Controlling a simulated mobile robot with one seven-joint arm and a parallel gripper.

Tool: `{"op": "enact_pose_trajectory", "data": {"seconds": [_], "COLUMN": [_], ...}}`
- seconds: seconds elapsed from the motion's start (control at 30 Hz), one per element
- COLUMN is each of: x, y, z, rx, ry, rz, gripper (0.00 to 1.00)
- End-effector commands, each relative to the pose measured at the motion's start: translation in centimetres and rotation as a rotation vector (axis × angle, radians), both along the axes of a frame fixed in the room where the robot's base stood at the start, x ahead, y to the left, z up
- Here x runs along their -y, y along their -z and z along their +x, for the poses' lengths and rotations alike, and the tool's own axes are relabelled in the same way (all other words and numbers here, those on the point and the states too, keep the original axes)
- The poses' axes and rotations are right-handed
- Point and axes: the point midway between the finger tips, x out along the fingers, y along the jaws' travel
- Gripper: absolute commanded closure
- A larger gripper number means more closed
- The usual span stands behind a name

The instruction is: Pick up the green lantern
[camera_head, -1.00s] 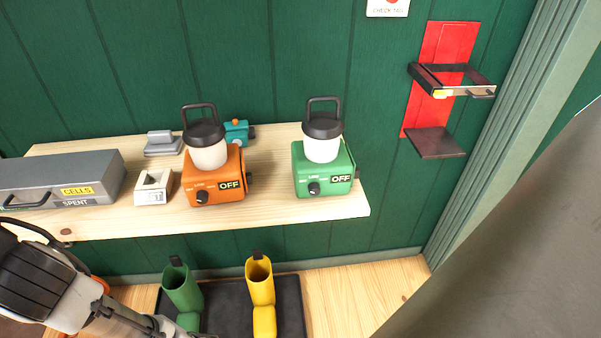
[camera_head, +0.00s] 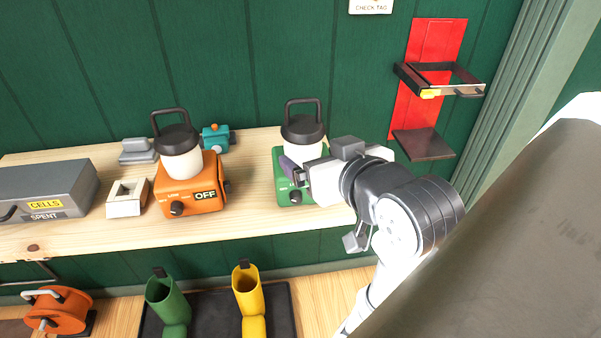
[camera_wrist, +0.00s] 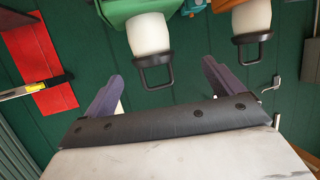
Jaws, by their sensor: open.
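The green lantern (camera_head: 282,162) stands upright on the right part of the wooden shelf, with a white globe, dark cap and raised loop handle. In the head view my gripper (camera_head: 292,172) is in front of its base and hides much of its front and right side. In the wrist view the picture is inverted, and the lantern's white globe (camera_wrist: 148,33) and handle hang from the top edge. My open gripper (camera_wrist: 163,85) has its two purple fingers spread wide with nothing between them. The handle lies in line with the gap, beyond the fingertips.
An orange lantern (camera_head: 186,192) marked OFF stands to the left, with a small teal item (camera_head: 216,138) behind it. A white socket block (camera_head: 127,198) and a grey case (camera_head: 45,188) lie further left. A red wall bracket (camera_head: 436,40) is at right. Boots stand below the shelf.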

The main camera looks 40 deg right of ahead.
Motion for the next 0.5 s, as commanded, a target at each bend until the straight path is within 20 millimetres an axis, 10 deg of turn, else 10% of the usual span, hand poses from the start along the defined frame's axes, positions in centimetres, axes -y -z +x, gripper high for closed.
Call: {"op": "enact_pose_trajectory", "data": {"seconds": [0.5], "x": [1.5], "y": [0.9], "z": [-0.2], "rx": [-0.034], "ry": [0.030], "rz": [0.022], "gripper": [0.07]}}
